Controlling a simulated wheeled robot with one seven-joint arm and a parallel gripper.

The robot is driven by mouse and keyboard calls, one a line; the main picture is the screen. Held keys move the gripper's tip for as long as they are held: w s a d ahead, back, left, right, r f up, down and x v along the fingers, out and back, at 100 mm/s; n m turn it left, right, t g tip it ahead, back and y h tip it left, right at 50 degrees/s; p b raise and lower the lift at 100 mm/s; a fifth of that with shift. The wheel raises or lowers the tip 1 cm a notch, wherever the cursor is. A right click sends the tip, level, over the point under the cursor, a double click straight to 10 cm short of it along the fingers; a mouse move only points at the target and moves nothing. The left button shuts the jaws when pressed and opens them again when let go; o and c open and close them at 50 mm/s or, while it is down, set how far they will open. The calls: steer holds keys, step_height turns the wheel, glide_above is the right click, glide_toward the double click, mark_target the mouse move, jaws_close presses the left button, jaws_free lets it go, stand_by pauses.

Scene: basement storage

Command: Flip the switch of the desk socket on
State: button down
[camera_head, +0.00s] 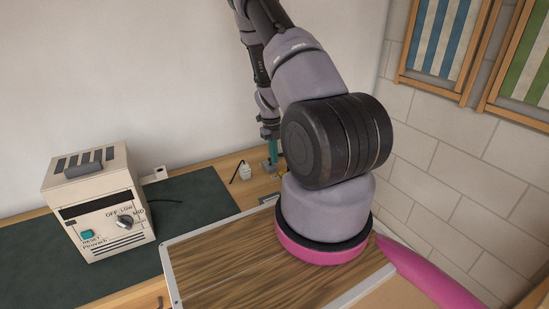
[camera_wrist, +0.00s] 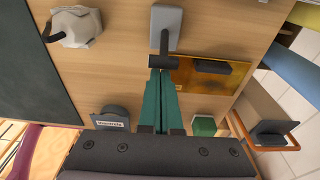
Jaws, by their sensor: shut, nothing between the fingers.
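My gripper (camera_head: 272,152) is shut and empty, with its teal fingers pointing down over the desk's back right part. In the wrist view its fingertips (camera_wrist: 161,74) are at the dark bar of a grey plate with a lever (camera_wrist: 166,20); I cannot tell whether they touch. A pale block with a dark bent rod (camera_wrist: 76,27) stands to the left of the plate; it also shows in the head view (camera_head: 245,172). A small pale box (camera_head: 155,174) sits by the wall behind the heater.
A cream heater-like box (camera_head: 98,205) with a knob stands on the dark green mat (camera_head: 195,205). A yellow translucent plate (camera_wrist: 213,76), a grey labelled piece (camera_wrist: 112,117) and a green block (camera_wrist: 205,126) lie near my fingers. The brick wall (camera_head: 450,185) is at the right.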

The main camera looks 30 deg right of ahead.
mark_target(269, 164)
steer(key=shift+w+r+g, duration=0.2)
steer(key=shift+w+g, duration=0.2)
steer(key=shift+g, duration=0.2)
steer(key=shift+w+r+g, duration=0.1)
steer(key=shift+w+g, duration=0.4)
steer(key=shift+g, duration=0.1)
steer(key=shift+w+r, duration=0.2)
steer(key=shift+w, duration=0.95)
steer(key=shift+w+f, duration=0.1)
steer(key=shift+w, duration=1.45)
steer(key=shift+w+a, duration=0.1)
steer(key=shift+a, duration=0.05)
steer(key=v, duration=1)
steer(key=shift+s+d+r, duration=0.2)
steer(key=shift+s+r, duration=0.1)
steer(key=shift+r, duration=0.05)
